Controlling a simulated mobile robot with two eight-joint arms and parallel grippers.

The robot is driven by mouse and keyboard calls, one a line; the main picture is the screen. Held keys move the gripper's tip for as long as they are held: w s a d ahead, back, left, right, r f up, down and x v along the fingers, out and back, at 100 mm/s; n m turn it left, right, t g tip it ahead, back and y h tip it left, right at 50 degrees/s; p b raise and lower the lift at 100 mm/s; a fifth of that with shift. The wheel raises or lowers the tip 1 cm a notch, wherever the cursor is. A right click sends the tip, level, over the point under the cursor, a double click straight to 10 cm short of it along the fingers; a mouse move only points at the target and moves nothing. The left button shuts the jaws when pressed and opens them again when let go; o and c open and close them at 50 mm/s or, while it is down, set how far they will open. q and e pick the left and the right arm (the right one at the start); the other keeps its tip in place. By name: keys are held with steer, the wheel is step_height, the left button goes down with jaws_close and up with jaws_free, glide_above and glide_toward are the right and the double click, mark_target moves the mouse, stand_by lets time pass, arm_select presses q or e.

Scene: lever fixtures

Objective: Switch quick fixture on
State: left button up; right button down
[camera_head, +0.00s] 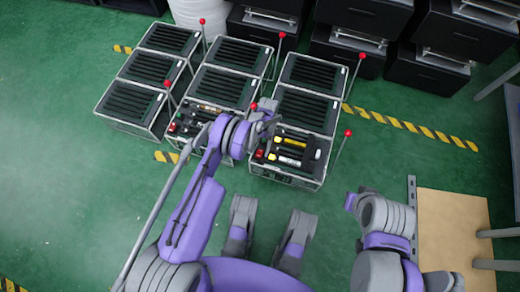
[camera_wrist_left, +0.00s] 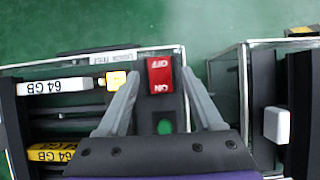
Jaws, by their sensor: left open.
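A red rocker switch (camera_wrist_left: 160,75) marked OFF and ON, its text upside down, sits on a dark panel at the edge of a fixture box in the left wrist view. My left gripper (camera_wrist_left: 160,88) is open, with one finger on each side of the switch; I cannot tell whether they touch it. In the head view my left gripper (camera_head: 268,124) is over the front right fixture box (camera_head: 290,180), near its left edge. A green round spot (camera_wrist_left: 165,127) shows below the switch. My right arm (camera_head: 385,215) is at the lower right; its gripper is not in view.
Modules marked 64 GB (camera_wrist_left: 55,86) lie beside the switch. A neighbouring box (camera_wrist_left: 243,90) stands across a narrow gap. Several levers with red knobs (camera_head: 348,132) rise beside the boxes. A wooden board (camera_head: 455,225) is at right. Green floor (camera_head: 70,190) is free at left.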

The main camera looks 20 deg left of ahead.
arm_select(q)
steer(key=p+v, duration=0.2)
steer(key=v, duration=0.8)
steer(key=shift+r, duration=0.3)
steer(key=shift+w, duration=0.15)
